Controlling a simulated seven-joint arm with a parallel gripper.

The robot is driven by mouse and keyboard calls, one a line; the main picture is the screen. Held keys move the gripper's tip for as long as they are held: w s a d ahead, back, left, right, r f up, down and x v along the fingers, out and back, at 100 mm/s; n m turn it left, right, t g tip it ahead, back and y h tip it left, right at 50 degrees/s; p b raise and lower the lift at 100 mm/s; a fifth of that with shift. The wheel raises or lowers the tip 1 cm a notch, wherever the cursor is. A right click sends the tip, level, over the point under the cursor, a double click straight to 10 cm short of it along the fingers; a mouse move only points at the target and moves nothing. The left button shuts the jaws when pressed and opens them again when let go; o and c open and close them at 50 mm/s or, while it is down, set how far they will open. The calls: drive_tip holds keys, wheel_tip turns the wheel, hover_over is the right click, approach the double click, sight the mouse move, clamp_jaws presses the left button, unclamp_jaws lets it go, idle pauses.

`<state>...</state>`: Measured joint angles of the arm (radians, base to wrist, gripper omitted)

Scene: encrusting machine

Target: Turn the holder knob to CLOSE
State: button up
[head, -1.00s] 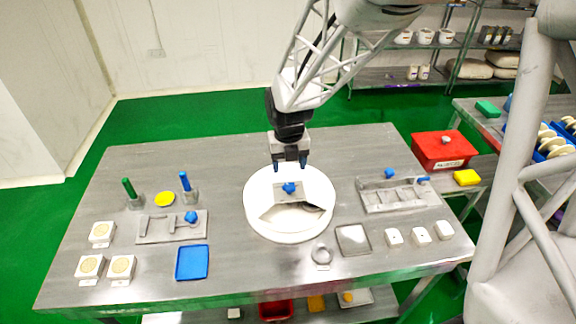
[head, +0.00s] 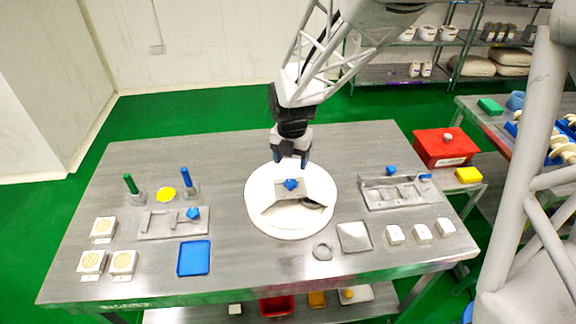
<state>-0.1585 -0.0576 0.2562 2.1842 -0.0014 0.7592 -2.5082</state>
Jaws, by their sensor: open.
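Several blue knobs show, and I cannot tell from labels which is the holder knob. One blue knob (head: 291,184) sits on a grey plate in the middle of the white round dish (head: 257,218). Another blue knob (head: 193,213) is on the left grey fixture (head: 160,234), and a third (head: 390,170) is at the back of the right grey fixture (head: 408,203). My gripper (head: 291,163) points down, open and empty, just above and behind the middle knob in the picture. It appears apart from the knob. No CLOSE mark is readable.
A blue tray (head: 194,258), a metal ring (head: 323,251) and a square metal tray (head: 354,237) lie toward the front. Green (head: 131,184) and blue (head: 185,178) upright handles stand at the left. A red box (head: 442,150) is at the right. The back of the table is clear.

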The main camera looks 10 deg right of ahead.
sight(291, 181)
drive_tip(key=shift+m, duration=0.7)
drive_tip(key=shift+f, duration=0.1)
drive_tip(key=shift+f, duration=3.8)
clamp_jaws()
